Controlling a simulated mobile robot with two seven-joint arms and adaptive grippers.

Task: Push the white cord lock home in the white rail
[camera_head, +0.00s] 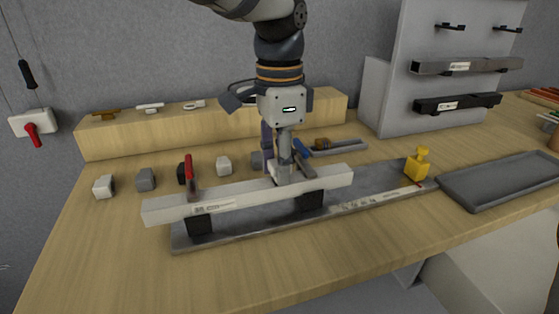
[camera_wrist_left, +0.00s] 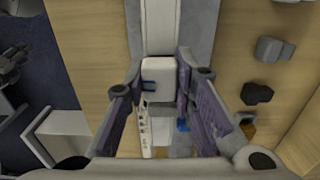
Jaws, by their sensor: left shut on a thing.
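The white rail (camera_head: 240,197) lies lengthwise across dark supports, above a grey base plate on the table. It also shows in the left wrist view (camera_wrist_left: 161,28), running away from the gripper. My left gripper (camera_head: 281,172) comes down from above at the rail, right of its middle. In the left wrist view its two fingers (camera_wrist_left: 162,72) are shut on the white cord lock (camera_wrist_left: 159,72), one on each side. The cord lock lies in line with the rail and touches or nearly touches it. I cannot tell how deep it sits. My right gripper is not seen.
A red-handled clamp (camera_head: 189,172) stands near the rail's left part. A yellow piece (camera_head: 417,165) stands at the plate's right end. Several small blocks (camera_head: 145,180) lie behind the rail. A dark tray (camera_head: 505,180) is at the right. The front table strip is clear.

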